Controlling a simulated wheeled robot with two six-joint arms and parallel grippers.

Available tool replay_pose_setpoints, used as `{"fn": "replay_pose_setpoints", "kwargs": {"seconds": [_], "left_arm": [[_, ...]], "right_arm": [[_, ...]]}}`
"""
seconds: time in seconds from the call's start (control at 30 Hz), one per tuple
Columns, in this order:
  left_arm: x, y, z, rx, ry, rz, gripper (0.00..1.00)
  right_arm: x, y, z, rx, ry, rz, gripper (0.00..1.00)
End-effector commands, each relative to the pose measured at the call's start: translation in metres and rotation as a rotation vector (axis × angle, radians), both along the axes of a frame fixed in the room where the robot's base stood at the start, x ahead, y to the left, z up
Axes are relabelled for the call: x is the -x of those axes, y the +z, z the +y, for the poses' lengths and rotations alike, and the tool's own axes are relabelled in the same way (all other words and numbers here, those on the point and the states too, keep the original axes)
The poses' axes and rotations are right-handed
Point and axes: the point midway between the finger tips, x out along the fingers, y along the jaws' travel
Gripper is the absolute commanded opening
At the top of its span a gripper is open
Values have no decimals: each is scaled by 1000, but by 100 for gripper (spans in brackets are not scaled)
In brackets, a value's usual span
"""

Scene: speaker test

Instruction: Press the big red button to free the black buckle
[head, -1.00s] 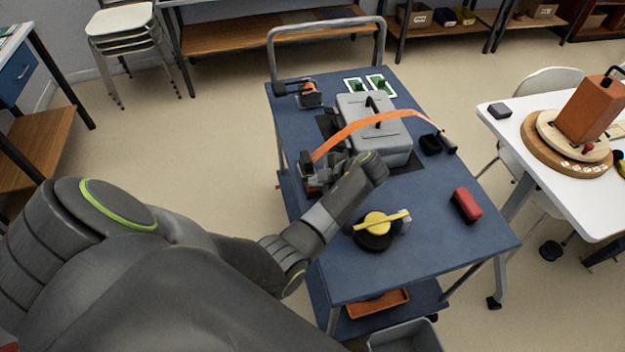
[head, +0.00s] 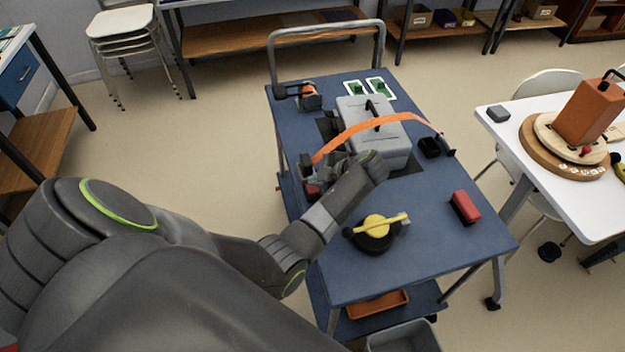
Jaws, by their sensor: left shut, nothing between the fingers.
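An orange strap (head: 375,123) arches over a grey lidded case (head: 385,140) on the blue cart. At the strap's left end is a black buckle (head: 305,160), partly hidden by my gripper. A small red part (head: 312,190), which looks like the red button, shows just below it at the cart's left edge. My left gripper (head: 318,178) is shut and empty, close beside the buckle and the red part. My forearm and wrist hide part of this area, so I cannot tell whether the fingers touch the button. My right gripper is not in view.
On the cart (head: 440,240) are a red block (head: 465,207), a black dial with a yellow bar (head: 377,226), a black socket (head: 429,147) and green-and-white cards (head: 380,87). A white table (head: 520,150) stands at right.

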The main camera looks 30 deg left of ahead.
Motion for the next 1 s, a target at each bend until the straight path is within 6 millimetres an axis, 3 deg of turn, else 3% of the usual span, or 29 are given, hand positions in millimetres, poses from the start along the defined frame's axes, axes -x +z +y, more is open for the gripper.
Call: {"fn": "replay_pose_setpoints", "kwargs": {"seconds": [0.27, 0.7, 1.0], "left_arm": [[0, 6, 0, -1, 0, -1, 0], [0, 48, 0, -1, 1, -2, 0], [0, 50, 0, -1, 0, -1, 0]], "right_arm": [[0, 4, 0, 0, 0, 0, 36], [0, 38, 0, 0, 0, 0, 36], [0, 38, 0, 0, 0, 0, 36]]}}
